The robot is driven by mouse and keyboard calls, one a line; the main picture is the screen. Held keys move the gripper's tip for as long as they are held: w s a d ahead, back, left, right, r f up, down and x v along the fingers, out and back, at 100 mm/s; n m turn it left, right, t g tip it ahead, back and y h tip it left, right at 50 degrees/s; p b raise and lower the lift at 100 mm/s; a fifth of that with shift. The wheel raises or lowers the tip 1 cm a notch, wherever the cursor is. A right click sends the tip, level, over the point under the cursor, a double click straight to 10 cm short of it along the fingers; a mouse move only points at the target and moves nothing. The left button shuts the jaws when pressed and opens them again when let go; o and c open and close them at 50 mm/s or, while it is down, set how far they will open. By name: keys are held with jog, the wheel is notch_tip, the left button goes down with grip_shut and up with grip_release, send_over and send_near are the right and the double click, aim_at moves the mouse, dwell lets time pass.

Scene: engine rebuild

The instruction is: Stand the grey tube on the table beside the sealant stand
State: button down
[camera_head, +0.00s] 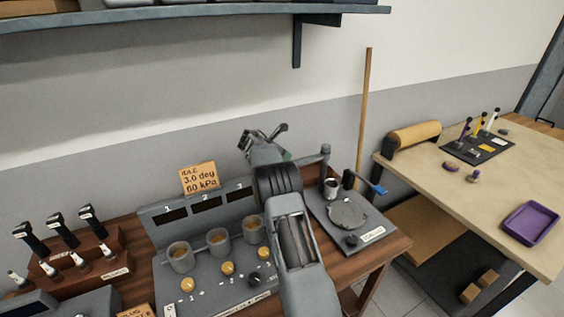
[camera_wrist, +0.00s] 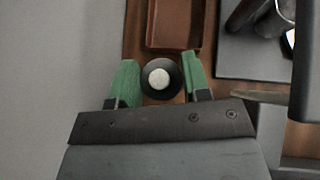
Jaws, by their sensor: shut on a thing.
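My gripper (camera_wrist: 160,66) has green fingers on both sides of a round dark thing with a pale centre (camera_wrist: 159,79), seen end-on in the wrist view. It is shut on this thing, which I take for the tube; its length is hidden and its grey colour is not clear. In the head view my gripper is above the back of the wooden bench, mostly hidden by my wrist. A black stand (camera_head: 465,155) with purple, yellow and white tubes lies on the pale table (camera_head: 510,185) at right; I cannot tell whether it is the sealant stand.
A grey panel with three cups (camera_head: 222,242) and a turntable device (camera_head: 347,212) occupy the wooden bench. A brown tray (camera_wrist: 174,45) lies just beyond the held thing in the wrist view. A purple tray (camera_head: 531,223) is on the pale table, with bare room around it. A wall shelf (camera_head: 200,12) hangs above.

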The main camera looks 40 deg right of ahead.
jog(key=shift+f, duration=1.7)
jog(key=c, duration=0.6)
grip_release()
